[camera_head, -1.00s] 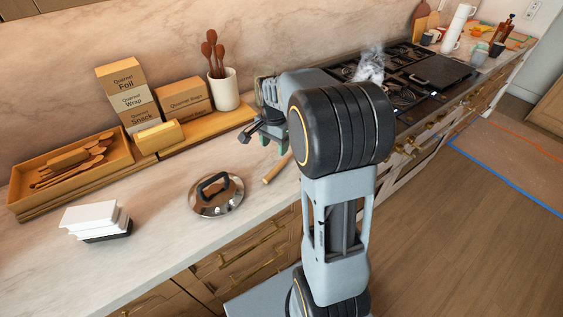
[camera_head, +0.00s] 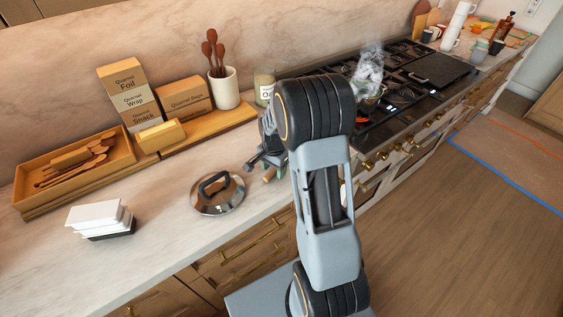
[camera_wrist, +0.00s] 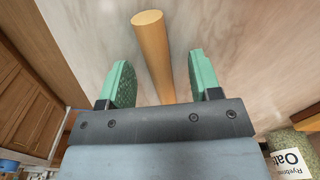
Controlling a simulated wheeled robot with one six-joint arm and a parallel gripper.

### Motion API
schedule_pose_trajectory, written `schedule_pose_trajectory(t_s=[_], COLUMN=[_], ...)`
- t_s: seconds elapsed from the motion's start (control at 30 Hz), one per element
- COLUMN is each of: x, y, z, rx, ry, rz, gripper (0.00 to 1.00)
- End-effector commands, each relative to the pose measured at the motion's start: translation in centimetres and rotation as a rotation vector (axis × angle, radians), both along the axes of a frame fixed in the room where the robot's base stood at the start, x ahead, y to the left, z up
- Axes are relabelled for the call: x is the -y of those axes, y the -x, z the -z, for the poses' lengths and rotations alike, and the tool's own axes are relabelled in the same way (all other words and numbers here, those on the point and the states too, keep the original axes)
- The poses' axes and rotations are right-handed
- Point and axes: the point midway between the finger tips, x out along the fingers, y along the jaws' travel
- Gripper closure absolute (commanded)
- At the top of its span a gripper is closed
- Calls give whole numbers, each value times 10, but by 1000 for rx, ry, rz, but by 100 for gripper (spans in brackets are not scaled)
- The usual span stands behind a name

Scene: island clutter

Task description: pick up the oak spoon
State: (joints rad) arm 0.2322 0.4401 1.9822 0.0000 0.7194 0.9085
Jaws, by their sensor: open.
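A light wooden rod with a round end (camera_wrist: 152,50), which looks like the oak spoon's handle, lies on the marble counter. In the wrist view it runs between the two green finger pads of my gripper (camera_wrist: 159,62), with a gap on each side. My gripper is open and does not touch the rod. The rod's far part is hidden under my gripper, so a spoon bowl cannot be seen. In the head view a short end of the rod (camera_head: 268,175) shows beside my gripper, right of the pot lid.
A steel pot lid (camera_head: 217,197) and a white stack of dishes (camera_head: 95,216) are on the counter to the left. Behind are a wooden tray of utensils (camera_head: 118,140), a crock of spoons (camera_head: 224,92) and an oats jar (camera_head: 264,85). The stove (camera_head: 400,85) is right.

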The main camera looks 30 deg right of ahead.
Motion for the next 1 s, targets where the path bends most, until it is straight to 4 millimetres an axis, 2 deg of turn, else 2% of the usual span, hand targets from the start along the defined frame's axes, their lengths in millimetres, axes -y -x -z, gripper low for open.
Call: schedule_pose_trajectory(t_s=[0.3, 0.83, 1.0], x=[0, 0, 0], y=[0, 0, 0], z=[4, 3, 3], rx=[0, 0, 0], ry=[0, 0, 0], rz=[0, 0, 0], gripper=[43, 94, 96])
